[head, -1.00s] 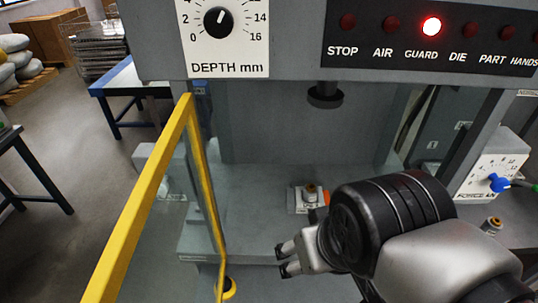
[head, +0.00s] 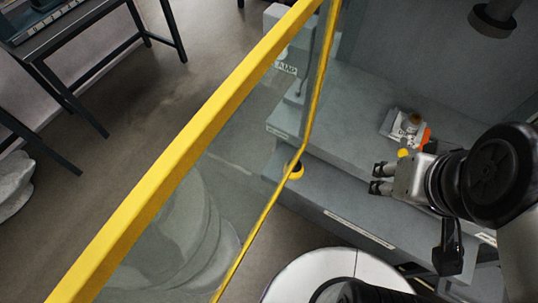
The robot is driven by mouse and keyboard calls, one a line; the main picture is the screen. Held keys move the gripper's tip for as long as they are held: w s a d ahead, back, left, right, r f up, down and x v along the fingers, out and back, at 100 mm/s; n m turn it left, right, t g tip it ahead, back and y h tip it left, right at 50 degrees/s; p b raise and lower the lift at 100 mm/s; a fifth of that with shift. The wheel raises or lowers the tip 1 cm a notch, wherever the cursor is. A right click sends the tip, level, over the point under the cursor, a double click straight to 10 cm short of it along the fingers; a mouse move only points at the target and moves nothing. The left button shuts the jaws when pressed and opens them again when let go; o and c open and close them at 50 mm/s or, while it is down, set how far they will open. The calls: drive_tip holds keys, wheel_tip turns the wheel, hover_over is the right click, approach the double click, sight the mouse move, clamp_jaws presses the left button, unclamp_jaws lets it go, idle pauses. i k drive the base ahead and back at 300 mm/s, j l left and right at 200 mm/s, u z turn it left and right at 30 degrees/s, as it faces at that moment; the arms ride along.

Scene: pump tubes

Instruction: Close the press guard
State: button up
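The press guard (head: 190,128) is a clear panel in a yellow frame. It stands swung open, out from the left side of the press, and crosses the view from the top middle to the lower left. The press opening behind it is uncovered. My gripper (head: 380,178) is to the right of the guard, over the front of the press bed (head: 345,120). Its two fingers point left, apart and with nothing between them. It does not touch the guard. The guard's lower left end runs out of the picture.
A small fixture with an orange part (head: 408,126) sits on the bed just beyond my gripper. The dark ram (head: 494,18) hangs above. Dark tables (head: 75,35) stand at upper left, with open floor between.

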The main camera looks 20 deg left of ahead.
sight(87, 276)
drive_tip(key=k+z, duration=0.3)
drive_tip(key=k, duration=1.1)
drive_tip(key=j+z, duration=0.1)
drive_tip(key=j, duration=0.75)
drive_tip(key=k+j+z, duration=0.15)
drive_tip(key=j, duration=0.65)
drive_tip(key=k+j, duration=0.1)
drive_tip(key=k, duration=0.1)
